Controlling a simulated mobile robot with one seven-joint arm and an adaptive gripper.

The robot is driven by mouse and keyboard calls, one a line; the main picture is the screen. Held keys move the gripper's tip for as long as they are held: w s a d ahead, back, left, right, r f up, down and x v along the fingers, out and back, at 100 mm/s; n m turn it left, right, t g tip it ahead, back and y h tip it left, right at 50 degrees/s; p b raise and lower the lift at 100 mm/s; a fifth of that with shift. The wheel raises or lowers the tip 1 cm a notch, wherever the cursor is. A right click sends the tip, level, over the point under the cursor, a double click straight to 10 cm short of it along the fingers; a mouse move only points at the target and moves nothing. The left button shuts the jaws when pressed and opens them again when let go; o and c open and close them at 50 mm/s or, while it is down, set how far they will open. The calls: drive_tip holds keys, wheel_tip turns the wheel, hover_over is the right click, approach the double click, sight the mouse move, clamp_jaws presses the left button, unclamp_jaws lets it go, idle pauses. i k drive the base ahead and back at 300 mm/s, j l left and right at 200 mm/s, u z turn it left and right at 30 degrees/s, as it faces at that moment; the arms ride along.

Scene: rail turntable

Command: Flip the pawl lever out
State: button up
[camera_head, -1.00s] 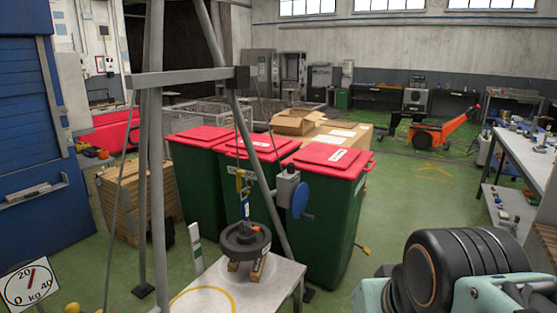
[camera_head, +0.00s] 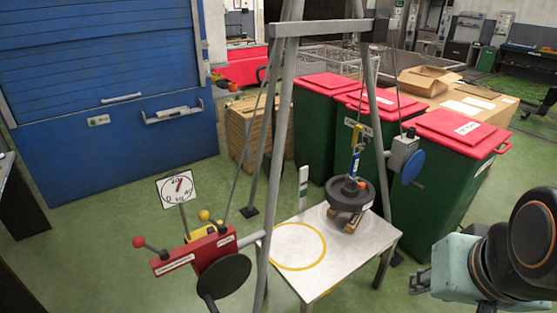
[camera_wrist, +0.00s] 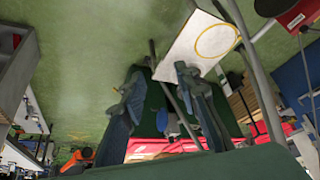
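A red winch box (camera_head: 196,254) is in the head view at lower left, beside the frame's leg. A red-knobbed lever (camera_head: 152,247) sticks out at its left end, and a yellow-knobbed lever (camera_head: 211,220) rises from its top. White labels on the box are too small to read surely, so I cannot tell which lever is the pawl lever. A black disc (camera_head: 223,277) is on its front. My gripper (camera_head: 420,281) is at the far right, well away from the box. In the wrist view my gripper (camera_wrist: 157,88) has its fingers apart, with nothing between them.
A white table (camera_head: 335,262) with a yellow ring stands under the grey frame (camera_head: 320,27). A dark round weight (camera_head: 349,194) hangs or rests above wooden blocks there. A dial (camera_head: 177,188) stands behind the winch. Green bins (camera_head: 440,185) stand behind. The front left floor is clear.

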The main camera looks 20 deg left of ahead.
sight(204, 216)
drive_tip(key=u, duration=1.5)
drive_tip(key=i+u, duration=0.2)
drive_tip(key=i, duration=0.9)
drive_tip(key=k+j, duration=0.25)
drive_tip(key=j, duration=0.25)
drive_tip(key=i+l, duration=0.25)
drive_tip(key=l, duration=0.25)
